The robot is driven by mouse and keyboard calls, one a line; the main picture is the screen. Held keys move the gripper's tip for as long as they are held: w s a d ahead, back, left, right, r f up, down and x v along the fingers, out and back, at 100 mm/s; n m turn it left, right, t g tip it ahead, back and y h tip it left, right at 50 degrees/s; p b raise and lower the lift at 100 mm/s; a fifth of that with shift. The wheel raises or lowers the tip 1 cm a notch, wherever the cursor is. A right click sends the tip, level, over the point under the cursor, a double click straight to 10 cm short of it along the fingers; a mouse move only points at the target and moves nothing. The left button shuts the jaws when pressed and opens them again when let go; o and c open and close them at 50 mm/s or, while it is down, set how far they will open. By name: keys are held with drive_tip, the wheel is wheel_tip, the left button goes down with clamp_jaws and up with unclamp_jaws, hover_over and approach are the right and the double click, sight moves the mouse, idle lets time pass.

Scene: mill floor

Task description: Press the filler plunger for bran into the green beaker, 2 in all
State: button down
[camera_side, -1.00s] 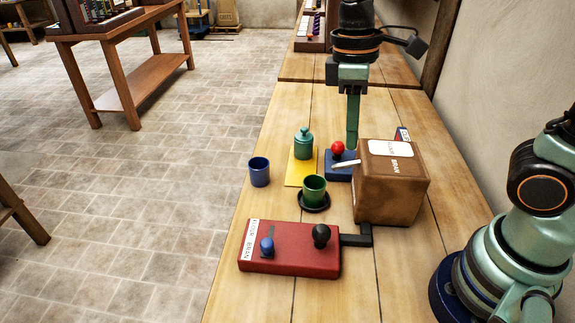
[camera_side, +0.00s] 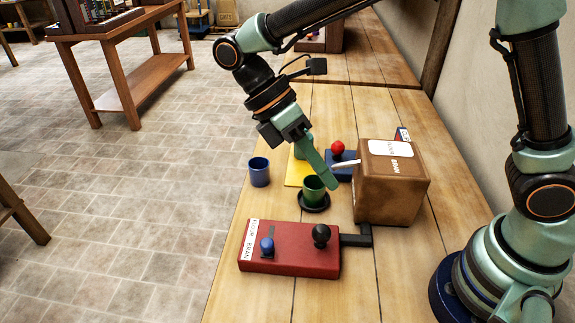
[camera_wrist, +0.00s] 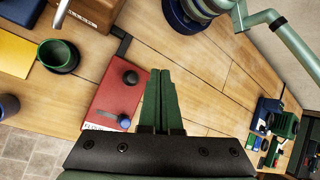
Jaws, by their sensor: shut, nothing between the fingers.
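The green beaker (camera_side: 314,190) stands upright on a dark saucer (camera_side: 325,206); it also shows in the wrist view (camera_wrist: 57,54), contents not readable. A dark bar joins the red panel (camera_side: 290,265) to the box side. The panel has a black knob (camera_side: 321,235) and a blue knob (camera_side: 267,244) at the BRAN end of its slot. My gripper (camera_side: 333,185) is shut and empty, its tip overlapping the beaker's right side in the side view.
A blue base with a red ball (camera_side: 338,149) stands behind the spout. A blue cup (camera_side: 259,172) stands left of the yellow mat (camera_side: 295,178). The teal jar is mostly hidden behind my gripper. Bare table lies in front of the box, right of the panel.

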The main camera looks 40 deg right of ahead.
approach(326, 231)
drive_tip(key=shift+s+d+f, duration=0.35)
drive_tip(key=shift+s+f, duration=0.25)
drive_tip(key=shift+s, duration=0.05)
drive_tip(key=shift+s+d+f, duration=0.4)
drive_tip(key=shift+s+f, duration=0.15)
drive_tip(key=shift+s, duration=0.05)
drive_tip(key=shift+s+d+f, duration=0.35)
drive_tip(key=shift+s+f, duration=0.25)
drive_tip(key=shift+s, duration=0.05)
idle(0.9)
drive_tip(key=shift+f, duration=0.45)
drive_tip(key=shift+f, duration=0.9)
idle(1.0)
drive_tip(key=shift+r, duration=1.35)
drive_tip(key=shift+r, duration=2.5)
